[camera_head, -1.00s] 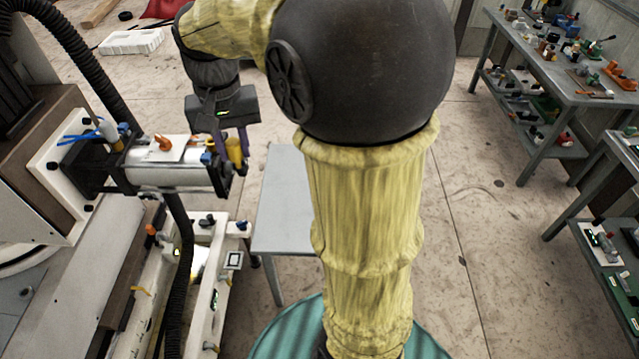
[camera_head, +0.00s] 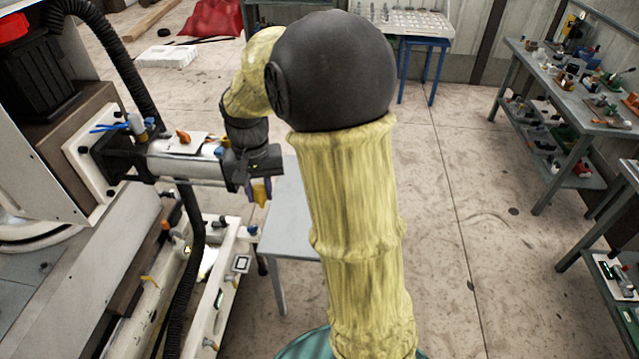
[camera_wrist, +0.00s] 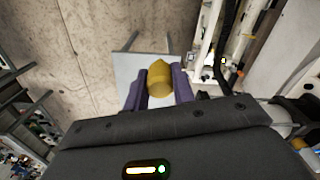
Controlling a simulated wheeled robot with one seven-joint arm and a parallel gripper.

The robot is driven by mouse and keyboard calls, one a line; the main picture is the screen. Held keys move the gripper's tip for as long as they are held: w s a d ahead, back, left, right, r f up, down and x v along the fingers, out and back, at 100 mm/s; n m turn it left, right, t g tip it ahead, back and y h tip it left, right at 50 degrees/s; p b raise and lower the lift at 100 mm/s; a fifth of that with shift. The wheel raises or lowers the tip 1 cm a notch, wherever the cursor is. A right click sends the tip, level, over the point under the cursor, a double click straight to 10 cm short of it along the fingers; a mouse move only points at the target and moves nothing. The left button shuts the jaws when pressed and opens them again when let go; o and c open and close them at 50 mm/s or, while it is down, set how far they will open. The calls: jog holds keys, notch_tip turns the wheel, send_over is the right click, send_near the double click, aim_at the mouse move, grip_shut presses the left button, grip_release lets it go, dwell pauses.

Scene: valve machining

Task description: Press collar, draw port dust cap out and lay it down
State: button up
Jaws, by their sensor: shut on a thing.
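The yellow dust cap (camera_wrist: 160,79) is between the two purple fingers of my gripper (camera_wrist: 158,92) in the wrist view. My gripper is shut on it. In the head view the cap (camera_head: 261,191) hangs below my gripper (camera_head: 260,186), just right of the front end of the grey cylinder (camera_head: 185,160). The cap appears apart from the cylinder's end. The collar and port are hidden behind my gripper. A grey table (camera_head: 290,220) stands below and to the right of the cap, and its top also shows in the wrist view (camera_wrist: 126,68).
A white machine frame (camera_head: 225,290) with a black hose (camera_head: 194,250) stands below the cylinder. Benches with many parts (camera_head: 575,95) line the right side. A blue-legged table (camera_head: 430,25) stands at the back. The floor between is clear.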

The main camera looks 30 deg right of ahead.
notch_tip(320, 180, down, 16)
jog(key=w+b, duration=0.1)
jog(key=w, duration=0.1)
jog(key=shift+a+f, duration=0.15)
